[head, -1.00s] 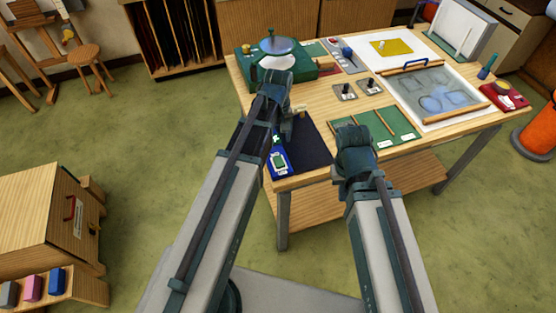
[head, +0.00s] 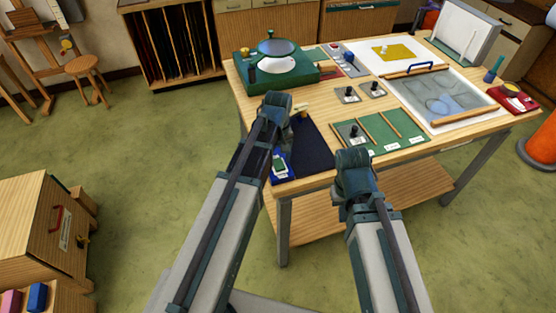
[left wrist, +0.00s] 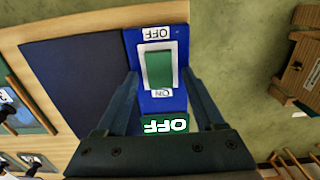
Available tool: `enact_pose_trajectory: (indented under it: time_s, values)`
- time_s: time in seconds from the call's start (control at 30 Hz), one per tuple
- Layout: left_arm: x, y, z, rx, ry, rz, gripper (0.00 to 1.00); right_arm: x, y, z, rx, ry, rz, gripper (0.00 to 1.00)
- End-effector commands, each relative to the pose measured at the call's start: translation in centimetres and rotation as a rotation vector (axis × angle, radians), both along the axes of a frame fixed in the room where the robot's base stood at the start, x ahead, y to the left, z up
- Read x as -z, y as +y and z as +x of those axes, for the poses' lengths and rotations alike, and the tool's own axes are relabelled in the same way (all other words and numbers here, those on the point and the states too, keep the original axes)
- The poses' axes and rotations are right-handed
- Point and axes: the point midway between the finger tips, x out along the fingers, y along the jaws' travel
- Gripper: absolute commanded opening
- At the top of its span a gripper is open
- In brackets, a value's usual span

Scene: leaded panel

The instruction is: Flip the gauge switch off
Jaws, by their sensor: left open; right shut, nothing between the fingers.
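The gauge switch is a blue plate (left wrist: 155,103) with a green rocker (left wrist: 160,70) in a white surround, OFF and ON labels at its two ends. A green panel (left wrist: 165,125) beside the ON end reads OFF. In the head view the blue switch (head: 281,170) lies at the table's near-left corner, partly hidden by my left arm. My left gripper (left wrist: 158,76) is open above the switch, its fingers on either side of the rocker; I cannot tell whether they touch it. My right gripper (head: 354,164) is shut and empty near the table's front edge, its fingers hard to make out.
A dark mat (head: 312,150) lies beside the switch. A green divided tray (head: 385,130), small black-knobbed switches (head: 350,96), a green box with a lens (head: 300,77) and a leaded panel (head: 440,98) fill the rest of the table (head: 408,155).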

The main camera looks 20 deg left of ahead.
Motion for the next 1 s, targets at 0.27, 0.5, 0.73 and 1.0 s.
enact_pose_trajectory:
  time_s: [0.27,0.5,0.73,1.0]
  values:
    - [-0.04,0.0,0.0,0.0,0.0,0.0,0.32,-0.04,0.0,0.0,0.0,0.0,0.0,0.0]
    - [-0.03,0.0,0.0,0.0,0.0,0.0,0.0,-0.03,0.0,0.0,0.0,0.0,0.0,0.0]
    - [0.0,-0.27,-0.78,0.002,-0.081,0.055,0.0,0.11,0.0,0.0,0.0,0.0,0.0,0.0]
    - [-0.09,-0.34,-0.56,0.0,-0.165,0.111,0.0,0.34,0.0,0.0,0.0,0.0,0.0,0.0]
